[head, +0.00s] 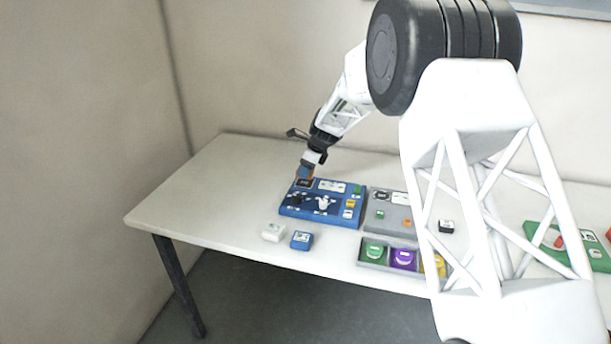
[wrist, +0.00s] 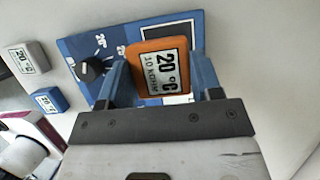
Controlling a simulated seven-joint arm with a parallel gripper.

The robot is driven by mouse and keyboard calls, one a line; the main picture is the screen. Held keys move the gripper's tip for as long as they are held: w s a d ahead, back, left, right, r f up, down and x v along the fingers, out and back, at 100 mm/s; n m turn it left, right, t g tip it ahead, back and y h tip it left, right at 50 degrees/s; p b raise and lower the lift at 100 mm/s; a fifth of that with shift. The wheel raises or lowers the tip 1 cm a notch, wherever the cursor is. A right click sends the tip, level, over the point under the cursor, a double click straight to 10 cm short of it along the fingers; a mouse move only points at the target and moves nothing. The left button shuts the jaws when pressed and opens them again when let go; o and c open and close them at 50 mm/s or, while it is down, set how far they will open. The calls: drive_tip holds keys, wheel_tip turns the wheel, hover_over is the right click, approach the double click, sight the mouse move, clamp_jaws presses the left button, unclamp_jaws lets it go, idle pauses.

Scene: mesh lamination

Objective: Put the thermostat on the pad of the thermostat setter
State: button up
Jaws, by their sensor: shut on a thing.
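My gripper (head: 306,172) is shut on the orange thermostat (wrist: 158,66), which is labelled 20 °C and sits between its two blue fingers in the wrist view. The blue thermostat setter (head: 322,212) lies on the table, and it also shows in the wrist view (wrist: 75,48). Its dark, white-edged pad (head: 304,183) is at its far left corner. The thermostat is right over or at the pad, hiding part of it; I cannot tell whether they touch. A black knob (wrist: 91,70) stands on the setter beside the gripper.
A white block (head: 273,232) and a blue block (head: 302,240) lie in front of the setter. A grey panel (head: 391,211) and a tray of coloured pieces (head: 372,251) stand to its right. A green board (head: 568,248) is farther right. The table's left side is clear.

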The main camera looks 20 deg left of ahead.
drive_tip(key=shift+w, duration=0.15)
drive_tip(key=shift+w+a+f, duration=0.1)
drive_tip(key=shift+w+a, duration=0.15)
drive_tip(key=shift+w, duration=0.1)
drive_tip(key=shift+f, duration=1.7)
drive_tip(key=shift+f, duration=0.1)
drive_tip(key=o, duration=1)
drive_tip(key=shift+o, duration=0.2)
drive_tip(key=v, duration=1.2)
